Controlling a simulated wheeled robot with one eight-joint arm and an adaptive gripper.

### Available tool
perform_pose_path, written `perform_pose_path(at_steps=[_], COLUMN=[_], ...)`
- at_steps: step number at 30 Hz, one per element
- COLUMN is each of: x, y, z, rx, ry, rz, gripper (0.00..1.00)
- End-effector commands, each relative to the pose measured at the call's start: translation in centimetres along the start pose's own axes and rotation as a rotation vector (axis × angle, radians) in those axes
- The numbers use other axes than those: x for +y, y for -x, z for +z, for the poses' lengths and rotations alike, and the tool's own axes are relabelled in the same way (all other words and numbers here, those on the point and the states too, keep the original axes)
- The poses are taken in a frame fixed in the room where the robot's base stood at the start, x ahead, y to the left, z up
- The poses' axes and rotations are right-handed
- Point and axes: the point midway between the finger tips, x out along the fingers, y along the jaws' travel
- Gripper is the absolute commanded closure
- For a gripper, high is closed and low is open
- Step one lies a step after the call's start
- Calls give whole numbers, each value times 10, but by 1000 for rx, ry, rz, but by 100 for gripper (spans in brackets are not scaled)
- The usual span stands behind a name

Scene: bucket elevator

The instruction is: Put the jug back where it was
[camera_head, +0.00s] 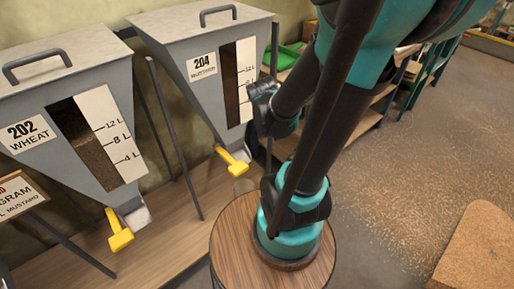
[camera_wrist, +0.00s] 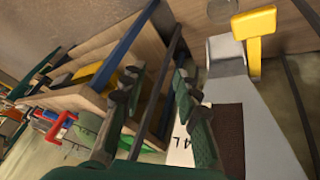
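A small pale, see-through round thing, which may be the jug, stands below the yellow-handled spout of hopper 204 (camera_head: 204,68) in the head view (camera_head: 243,187). It also shows in part at the top edge of the wrist view (camera_wrist: 222,10). My gripper is beside the right side of hopper 204, well above this thing and apart from it. In the wrist view its two fingers (camera_wrist: 158,82) are spread with nothing between them. My arm hides part of the area right of the hopper in the head view.
Hopper 202 WHEAT (camera_head: 60,100) stands at the left, with a yellow spout handle (camera_head: 120,238). Thin metal legs (camera_head: 172,130) stand between the hoppers. Shelves with green trays (camera_head: 288,57) are behind my arm. The grain-strewn floor (camera_head: 410,150) at the right is mostly open.

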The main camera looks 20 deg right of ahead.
Motion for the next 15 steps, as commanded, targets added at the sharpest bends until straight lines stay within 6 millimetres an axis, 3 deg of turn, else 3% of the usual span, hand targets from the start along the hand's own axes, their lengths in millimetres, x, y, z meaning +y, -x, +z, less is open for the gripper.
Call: perform_pose_path(at_steps=[3,6,10,15], x=[-27,-44,-56,-60], y=[15,24,31,33], z=[37,58,72,75], rx=[-36,-50,-56,-56], ry=[103,168,214,227], rz=[-136,-223,-286,-303], gripper=[69,69,69,69])
